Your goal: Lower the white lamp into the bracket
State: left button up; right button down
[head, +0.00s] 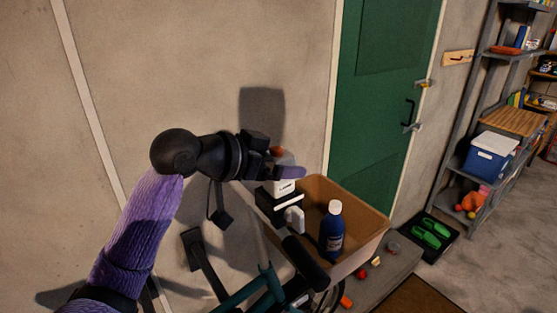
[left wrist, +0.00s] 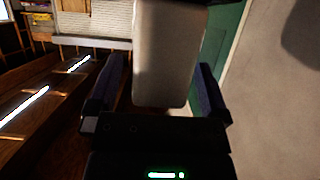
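The white lamp (head: 283,187) is near the picture's middle, directly over a black bracket-like mount (head: 281,207) at the front of a bicycle. I cannot tell whether it touches the mount. My left gripper (head: 284,171) is at the lamp, with one purple finger partly covering it. In the left wrist view the lamp (left wrist: 167,55) stands between the two fingers of my left gripper (left wrist: 160,88). A narrow gap shows on the lamp's left side, so the fingers look open around it. My right gripper is not in view.
A brown box (head: 362,260) with a blue bottle (head: 332,232) stands just right of the mount. A black handlebar grip (head: 305,262) lies below. The wall is close behind; a green door (head: 380,100) and grey shelving (head: 470,110) are to the right.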

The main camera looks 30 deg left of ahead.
pick_arm(q)
jog(key=shift+s, duration=0.1)
jog(key=b+v, duration=0.3)
jog(key=v, duration=0.6)
jog(key=shift+s+a, duration=0.2)
jog(key=shift+s, duration=0.1)
jog(key=shift+r, duration=0.15)
